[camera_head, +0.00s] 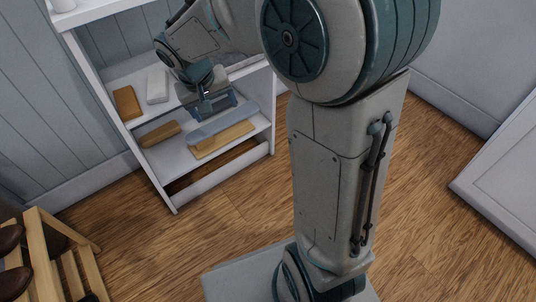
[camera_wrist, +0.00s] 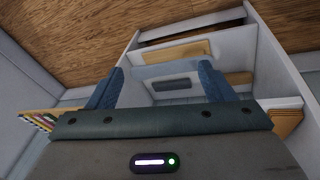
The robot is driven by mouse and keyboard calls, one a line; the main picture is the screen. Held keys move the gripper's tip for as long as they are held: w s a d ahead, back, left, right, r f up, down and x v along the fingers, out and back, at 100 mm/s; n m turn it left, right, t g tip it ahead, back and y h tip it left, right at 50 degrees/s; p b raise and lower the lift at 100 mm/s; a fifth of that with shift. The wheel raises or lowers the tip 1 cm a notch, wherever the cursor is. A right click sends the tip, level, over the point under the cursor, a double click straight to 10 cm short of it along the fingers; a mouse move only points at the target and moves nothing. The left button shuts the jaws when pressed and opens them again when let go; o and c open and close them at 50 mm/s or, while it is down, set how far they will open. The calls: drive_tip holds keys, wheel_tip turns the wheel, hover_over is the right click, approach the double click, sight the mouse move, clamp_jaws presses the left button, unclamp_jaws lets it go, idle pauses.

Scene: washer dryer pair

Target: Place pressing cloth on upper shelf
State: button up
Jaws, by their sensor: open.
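The white shelf unit (camera_head: 160,185) stands against the wall, and its shelves also show in the wrist view (camera_wrist: 245,50). A white folded block (camera_head: 157,85) lies on the upper of the two visible shelves. A flat grey-blue piece (camera_head: 225,126) lies on the lower shelf and shows beyond my fingers in the wrist view (camera_wrist: 178,68). I cannot tell which of these is the pressing cloth. My gripper (camera_head: 212,105) points down at the front of the shelves, just above the grey-blue piece. In the wrist view its fingers (camera_wrist: 162,78) are apart with nothing between them.
An orange-brown block (camera_head: 126,102) lies left of the white one. A brown oblong (camera_head: 160,134) and a tan board (camera_head: 222,140) share the lower shelf. A wooden rack (camera_head: 65,250) stands at lower left. The wooden floor (camera_head: 235,200) before the shelves is clear.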

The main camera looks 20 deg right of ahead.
drive_tip(key=s+d+y, duration=0.1)
drive_tip(key=s+d, duration=0.2)
drive_tip(key=s, duration=0.6)
drive_tip(key=s+d+f+g+y, duration=0.1)
drive_tip(key=s+d, duration=0.3)
drive_tip(key=s, duration=0.5)
drive_tip(key=shift+s, duration=0.2)
